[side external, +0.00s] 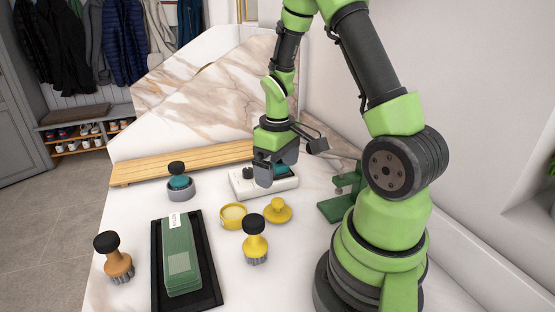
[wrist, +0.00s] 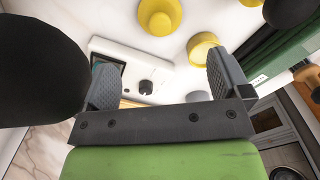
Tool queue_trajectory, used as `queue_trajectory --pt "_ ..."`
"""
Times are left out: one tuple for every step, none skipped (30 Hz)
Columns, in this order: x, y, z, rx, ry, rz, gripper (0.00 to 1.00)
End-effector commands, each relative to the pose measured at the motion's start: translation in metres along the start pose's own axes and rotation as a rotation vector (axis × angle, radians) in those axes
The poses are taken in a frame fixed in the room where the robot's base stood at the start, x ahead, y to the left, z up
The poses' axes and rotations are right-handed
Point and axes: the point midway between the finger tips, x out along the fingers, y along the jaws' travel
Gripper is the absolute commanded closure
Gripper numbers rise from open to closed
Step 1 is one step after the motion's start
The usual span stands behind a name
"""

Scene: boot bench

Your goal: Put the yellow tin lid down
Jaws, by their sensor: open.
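The yellow tin lid (side external: 278,213), a round disc with a knob on top, lies flat on the white bench in the side view. It also shows at the top of the wrist view (wrist: 158,16). The open yellow tin (side external: 233,222), with pale contents, stands just left of the lid; the wrist view shows it too (wrist: 202,47). My gripper (side external: 274,171) is open and empty, above the white holder behind the lid and apart from the lid. In the wrist view its two fingers (wrist: 163,82) stand wide apart with nothing held between them.
The white holder (side external: 241,188) lies below my gripper. A yellow brush (side external: 255,250) stands in front of the lid. A green stand (side external: 335,208) is at right. A wooden board (side external: 150,170) lies behind.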

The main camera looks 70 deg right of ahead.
Motion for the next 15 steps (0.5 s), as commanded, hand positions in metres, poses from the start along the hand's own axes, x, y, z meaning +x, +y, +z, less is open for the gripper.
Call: queue_trajectory --pt "-0.006 0.000 -0.001 -0.001 0.004 0.002 0.05" --pt "-0.009 0.000 -0.001 -0.001 0.004 0.002 0.05" --pt "-0.012 0.000 0.000 -0.001 0.003 0.001 0.05" --pt "-0.014 0.000 0.000 0.000 0.004 0.001 0.05" --pt "-0.016 -0.001 -0.001 0.000 0.006 0.002 0.05" --pt "-0.021 -0.002 -0.001 0.003 0.013 0.003 0.05" --pt "-0.025 -0.005 -0.002 0.005 0.021 0.005 0.05" --pt "-0.031 -0.008 -0.002 0.008 0.034 0.008 0.05" --pt "-0.041 -0.013 -0.004 0.016 0.057 0.011 0.05" --pt "-0.050 -0.018 -0.004 0.022 0.078 0.012 0.05" --pt "-0.059 -0.025 -0.004 0.031 0.102 0.013 0.05" --pt "-0.074 -0.034 -0.004 0.044 0.138 0.011 0.05" --pt "-0.085 -0.042 -0.002 0.053 0.168 0.007 0.05" --pt "-0.096 -0.050 0.001 0.065 0.198 0.001 0.05" --pt "-0.110 -0.061 0.005 0.078 0.238 -0.011 0.05"
